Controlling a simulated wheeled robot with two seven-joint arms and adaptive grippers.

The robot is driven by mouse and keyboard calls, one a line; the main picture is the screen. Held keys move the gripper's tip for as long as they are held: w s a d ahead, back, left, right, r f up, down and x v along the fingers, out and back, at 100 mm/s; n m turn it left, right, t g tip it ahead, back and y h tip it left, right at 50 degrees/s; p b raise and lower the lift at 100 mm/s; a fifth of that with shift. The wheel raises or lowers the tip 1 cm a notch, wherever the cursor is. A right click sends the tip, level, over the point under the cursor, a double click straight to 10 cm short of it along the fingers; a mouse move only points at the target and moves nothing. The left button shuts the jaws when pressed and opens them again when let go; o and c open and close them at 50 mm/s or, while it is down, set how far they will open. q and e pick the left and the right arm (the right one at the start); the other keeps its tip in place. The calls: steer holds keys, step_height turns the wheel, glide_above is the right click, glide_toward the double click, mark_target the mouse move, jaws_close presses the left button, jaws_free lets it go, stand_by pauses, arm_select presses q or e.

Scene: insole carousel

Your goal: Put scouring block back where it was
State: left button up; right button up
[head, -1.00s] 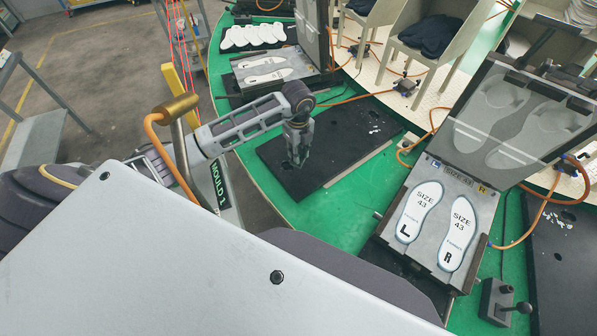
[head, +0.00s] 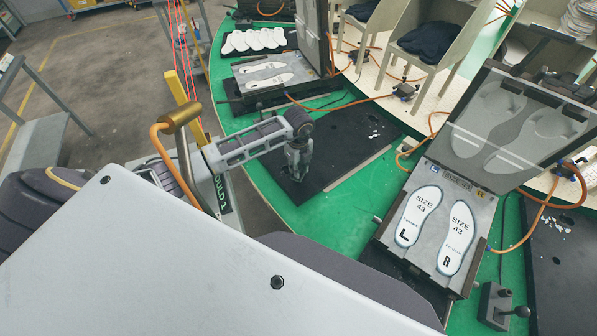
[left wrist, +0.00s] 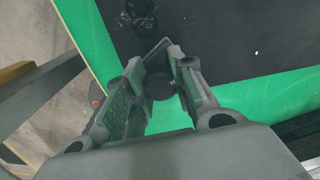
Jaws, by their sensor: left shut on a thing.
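My left gripper (head: 297,175) is over the near left part of the black mat on the green table, with its fingers pointing down. In the left wrist view its fingers are closed around a small dark piece (left wrist: 160,86), taken to be the scouring block. The fingers hide most of it, and its shape is unclear. I cannot tell whether it touches the mat. The black mat (head: 345,150) also shows in the left wrist view (left wrist: 250,40), with a dark round feature at its edge. My right gripper is not in view.
An open mould (head: 440,215) with insoles marked L and R stands right of the mat. Another mould (head: 262,82) stands behind it. Orange hoses (head: 400,160) run nearby. A brass-topped post (head: 180,115) stands left, close to my left arm. Green table (head: 330,220) is clear in front.

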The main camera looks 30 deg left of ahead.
arm_select(q)
step_height(320, 180, down, 3)
steer(key=shift+r, duration=0.15)
steer(key=shift+f, duration=0.2)
steer(key=shift+f, duration=0.15)
steer(key=o, duration=0.9)
step_height(320, 180, up, 12)
steer(key=shift+r+b, duration=0.2)
steer(key=shift+b, duration=0.65)
